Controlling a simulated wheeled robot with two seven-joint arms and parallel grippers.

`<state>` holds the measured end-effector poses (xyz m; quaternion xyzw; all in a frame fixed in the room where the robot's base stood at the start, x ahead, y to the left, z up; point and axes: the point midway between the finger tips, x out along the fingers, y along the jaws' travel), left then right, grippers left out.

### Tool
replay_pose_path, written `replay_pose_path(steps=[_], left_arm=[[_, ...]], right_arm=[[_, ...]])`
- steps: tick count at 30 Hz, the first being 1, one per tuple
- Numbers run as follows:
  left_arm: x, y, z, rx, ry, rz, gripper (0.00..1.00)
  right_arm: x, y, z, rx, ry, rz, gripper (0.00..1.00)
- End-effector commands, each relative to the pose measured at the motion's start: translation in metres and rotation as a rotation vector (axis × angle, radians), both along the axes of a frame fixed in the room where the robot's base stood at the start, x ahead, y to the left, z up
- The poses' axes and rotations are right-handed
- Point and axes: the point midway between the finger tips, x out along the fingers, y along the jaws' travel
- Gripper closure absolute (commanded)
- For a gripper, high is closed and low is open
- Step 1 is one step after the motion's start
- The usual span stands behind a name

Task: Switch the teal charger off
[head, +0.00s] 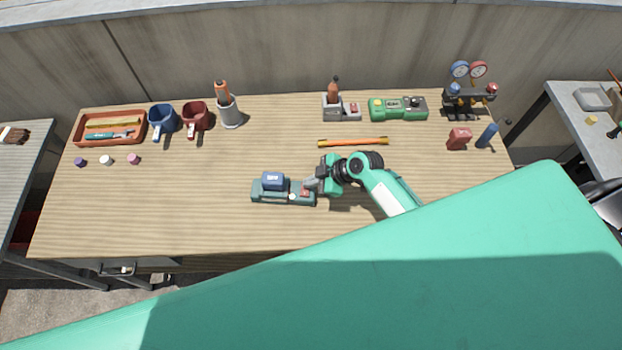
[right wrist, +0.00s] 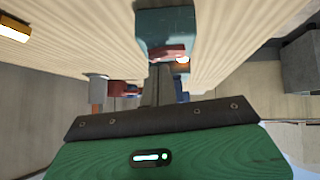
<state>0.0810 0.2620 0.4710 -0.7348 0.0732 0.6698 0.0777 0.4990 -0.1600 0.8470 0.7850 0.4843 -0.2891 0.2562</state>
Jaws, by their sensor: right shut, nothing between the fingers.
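The teal charger (head: 262,197) lies on the wooden table's front middle, with a blue battery (head: 273,180) seated in its left part. A red switch (head: 305,192) is at its right end. My left gripper is out of view.
The left front of the table is clear.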

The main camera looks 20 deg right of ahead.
Motion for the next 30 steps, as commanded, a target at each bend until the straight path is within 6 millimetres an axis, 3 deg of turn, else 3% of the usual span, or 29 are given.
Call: replay_pose_path(steps=[14, 18, 30], left_arm=[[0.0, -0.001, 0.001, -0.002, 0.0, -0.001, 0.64], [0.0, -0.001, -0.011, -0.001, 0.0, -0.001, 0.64], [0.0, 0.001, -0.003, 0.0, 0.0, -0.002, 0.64]], right_arm=[[0.001, 0.0, -0.006, 0.001, 0.001, 0.0, 1.0], [0.004, -0.002, -0.015, 0.023, 0.053, 0.003, 1.0], [-0.003, 0.001, -0.01, 0.022, 0.051, 0.002, 1.0]])
